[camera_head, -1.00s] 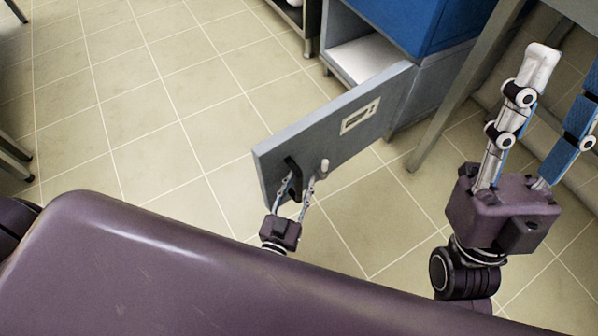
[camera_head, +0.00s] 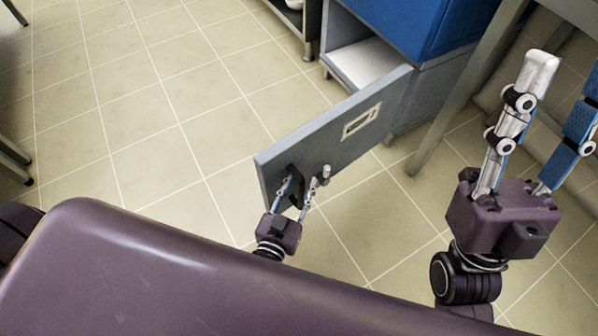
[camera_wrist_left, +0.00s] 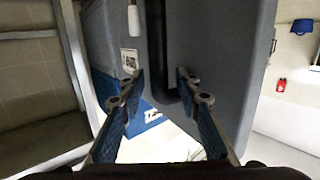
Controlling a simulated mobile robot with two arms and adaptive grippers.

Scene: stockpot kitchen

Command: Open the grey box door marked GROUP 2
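The grey box door (camera_head: 335,145) stands swung wide open, and the box's pale inside (camera_head: 368,62) shows behind it. A label plate (camera_head: 361,122) is on the door, but its text is too small to read. My left gripper (camera_head: 295,182) is at the door's dark handle (camera_head: 297,187). In the left wrist view my left gripper (camera_wrist_left: 160,82) has its fingers apart, one each side of the black handle (camera_wrist_left: 157,45). Whether a finger touches it I cannot tell. My right gripper (camera_head: 570,70) is open and empty at the right.
A blue box (camera_head: 415,22) sits above the grey box. A grey table leg (camera_head: 468,85) stands to its right, near my right gripper. Tiled floor (camera_head: 160,110) is clear left of the door. Chair or table legs (camera_head: 14,158) show at the left edge.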

